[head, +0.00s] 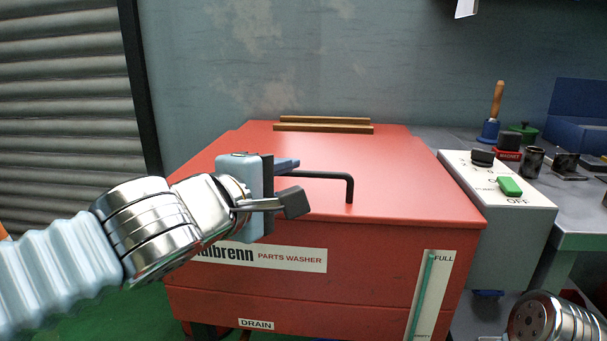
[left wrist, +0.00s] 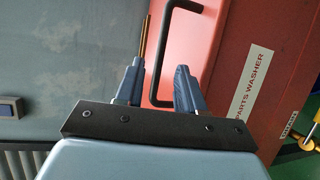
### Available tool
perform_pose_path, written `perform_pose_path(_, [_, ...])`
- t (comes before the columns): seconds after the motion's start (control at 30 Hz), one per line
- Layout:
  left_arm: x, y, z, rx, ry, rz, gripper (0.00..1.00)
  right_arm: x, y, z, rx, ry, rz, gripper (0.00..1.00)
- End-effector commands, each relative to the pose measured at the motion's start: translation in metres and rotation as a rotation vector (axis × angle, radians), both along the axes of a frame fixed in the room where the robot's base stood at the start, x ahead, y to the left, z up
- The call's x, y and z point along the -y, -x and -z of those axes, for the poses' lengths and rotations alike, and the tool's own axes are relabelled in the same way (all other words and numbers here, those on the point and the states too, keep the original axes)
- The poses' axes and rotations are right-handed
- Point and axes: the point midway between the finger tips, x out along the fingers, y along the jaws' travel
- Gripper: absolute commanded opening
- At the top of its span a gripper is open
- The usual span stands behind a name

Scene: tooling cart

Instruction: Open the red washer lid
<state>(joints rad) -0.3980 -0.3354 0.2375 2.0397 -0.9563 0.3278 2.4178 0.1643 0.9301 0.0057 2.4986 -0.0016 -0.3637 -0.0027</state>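The red washer lid (head: 390,185) lies shut on the red parts washer (head: 375,255) in the head view. A black bar handle (head: 335,175) stands near the front of the lid; it also shows in the left wrist view (left wrist: 157,55). My left gripper (head: 297,183) is open at the handle's left part, hiding that end in the head view. In the left wrist view my left gripper (left wrist: 160,78) has the handle bar between its two spread fingers, with a gap visible on each side. My right gripper is not in view; only part of my right arm shows at the lower right.
Wooden strips (head: 322,127) lie at the lid's back edge by the wall. A grey control box (head: 500,200) with a black knob and a green switch stands right of the washer. A bench (head: 585,205) with cups, a brush and a blue bin (head: 580,115) is beyond it.

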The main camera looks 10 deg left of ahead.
Motion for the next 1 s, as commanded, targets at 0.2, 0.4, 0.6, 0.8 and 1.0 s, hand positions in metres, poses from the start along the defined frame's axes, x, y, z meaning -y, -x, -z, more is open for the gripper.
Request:
perform_pose_path(0.2, [0.016, -0.038, 0.009, -0.001, -0.001, 0.001, 0.38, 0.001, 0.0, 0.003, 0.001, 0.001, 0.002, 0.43])
perform_pose_path(0.4, [0.022, -0.052, 0.011, 0.0, 0.0, 0.001, 0.38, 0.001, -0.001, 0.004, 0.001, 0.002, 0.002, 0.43])
perform_pose_path(0.6, [0.023, -0.053, 0.011, 0.0, 0.0, 0.001, 0.38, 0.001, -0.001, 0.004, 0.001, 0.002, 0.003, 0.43])
perform_pose_path(0.8, [0.023, -0.053, 0.011, 0.0, 0.0, 0.001, 0.2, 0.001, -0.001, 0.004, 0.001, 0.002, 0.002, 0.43])
perform_pose_path(1.0, [0.022, -0.053, 0.011, -0.001, 0.0, 0.001, 0.0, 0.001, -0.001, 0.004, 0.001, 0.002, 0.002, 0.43])
